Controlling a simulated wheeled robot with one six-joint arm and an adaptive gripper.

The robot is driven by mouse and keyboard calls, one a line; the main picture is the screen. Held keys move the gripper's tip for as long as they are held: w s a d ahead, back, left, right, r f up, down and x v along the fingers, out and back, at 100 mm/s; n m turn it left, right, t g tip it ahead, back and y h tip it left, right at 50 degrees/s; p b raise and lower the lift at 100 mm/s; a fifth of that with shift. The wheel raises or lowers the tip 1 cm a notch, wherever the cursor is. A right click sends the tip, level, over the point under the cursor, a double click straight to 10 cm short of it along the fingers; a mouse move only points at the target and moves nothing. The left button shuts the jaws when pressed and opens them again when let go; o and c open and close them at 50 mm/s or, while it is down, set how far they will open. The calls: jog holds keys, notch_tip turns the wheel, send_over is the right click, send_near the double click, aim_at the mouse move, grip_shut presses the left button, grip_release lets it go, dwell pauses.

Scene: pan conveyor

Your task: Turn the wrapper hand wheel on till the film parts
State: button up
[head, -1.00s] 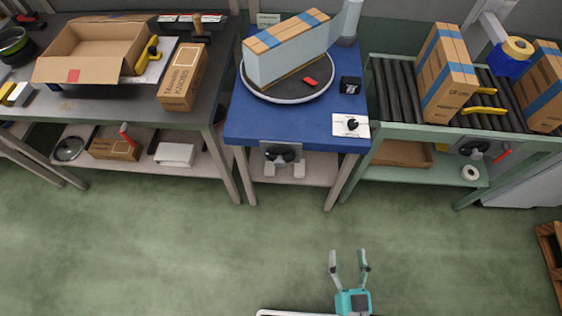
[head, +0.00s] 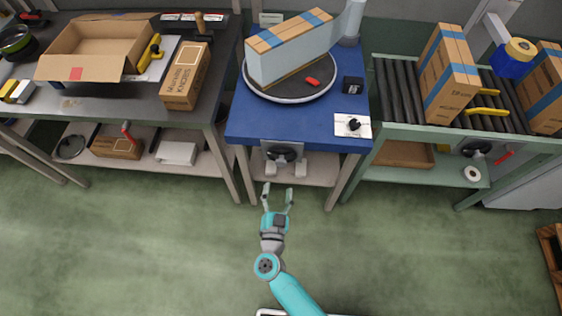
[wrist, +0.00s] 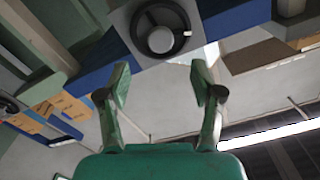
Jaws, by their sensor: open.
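The wrapper hand wheel (head: 282,153) is a black wheel on a grey plate at the front of the blue table. In the wrist view the hand wheel (wrist: 161,30) shows its spokes, a grey hub and a small pale mark on its rim. My gripper (head: 278,188) is open and empty, just in front of and below the wheel, apart from it. In the wrist view my gripper's fingers (wrist: 160,85) stand apart below the wheel. A carton (head: 290,50) wrapped in pale film stands on the round dark turntable (head: 290,97); a pale film column (head: 350,22) stands beside it.
A small knob panel (head: 352,126) and a black block (head: 352,85) sit on the blue table (head: 250,128). Another black wheel (head: 475,149) is on the green conveyor frame at right. The table legs flank the gripper's space. The green floor in front is clear.

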aim_at(281, 165)
jog(key=w, duration=1)
jog(key=shift+w, duration=0.35)
jog(key=c, duration=1.2)
